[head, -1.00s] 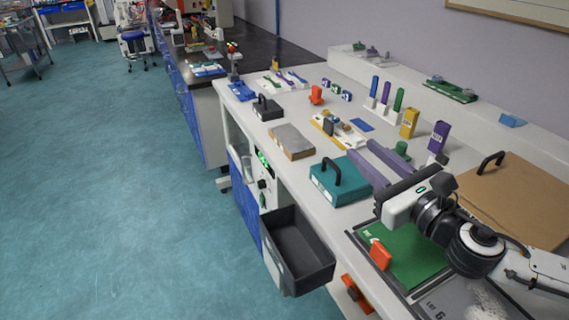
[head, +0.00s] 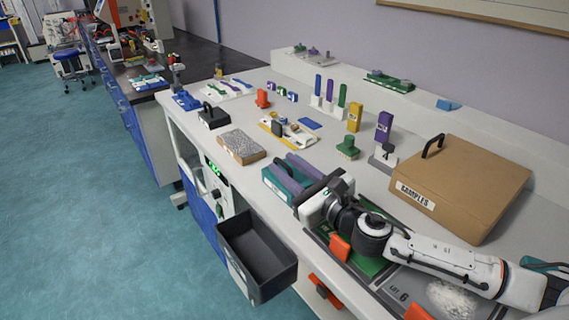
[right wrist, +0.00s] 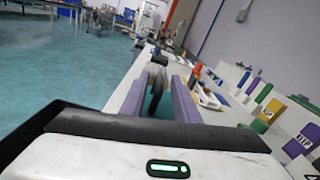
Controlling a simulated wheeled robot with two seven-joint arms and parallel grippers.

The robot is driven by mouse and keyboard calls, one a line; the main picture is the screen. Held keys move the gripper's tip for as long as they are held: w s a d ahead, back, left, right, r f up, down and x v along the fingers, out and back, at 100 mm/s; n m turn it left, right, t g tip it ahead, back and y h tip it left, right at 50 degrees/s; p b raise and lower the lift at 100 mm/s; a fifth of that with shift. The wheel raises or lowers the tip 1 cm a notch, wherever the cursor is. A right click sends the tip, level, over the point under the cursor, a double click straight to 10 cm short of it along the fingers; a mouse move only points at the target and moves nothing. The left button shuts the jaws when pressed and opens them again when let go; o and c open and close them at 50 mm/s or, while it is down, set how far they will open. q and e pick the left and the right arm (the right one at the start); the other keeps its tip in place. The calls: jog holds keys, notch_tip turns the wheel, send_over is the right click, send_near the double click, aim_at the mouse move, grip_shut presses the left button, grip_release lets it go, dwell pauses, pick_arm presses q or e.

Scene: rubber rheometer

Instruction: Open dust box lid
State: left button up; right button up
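No label in view reads dust box. A teal box (head: 270,188) stands near the bench's front edge, partly hidden by my right gripper. My right gripper (head: 280,162) has its two purple fingers over this box. In the right wrist view, the fingers (right wrist: 155,98) are apart, with the box's black handle (right wrist: 157,82) between them and a gap visible on each side. The box's top looks closed, but most of it is hidden. My left gripper is not in view.
A dark open drawer (head: 285,272) juts out at the bench front. A speckled block (head: 242,146) lies left of the teal box. A green mat (head: 368,267) lies under the arm.

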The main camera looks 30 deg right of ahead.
jog(key=shift+w+a, duration=0.15)
jog(key=shift+w, duration=0.45)
grip_shut()
jog(key=shift+r, duration=0.1)
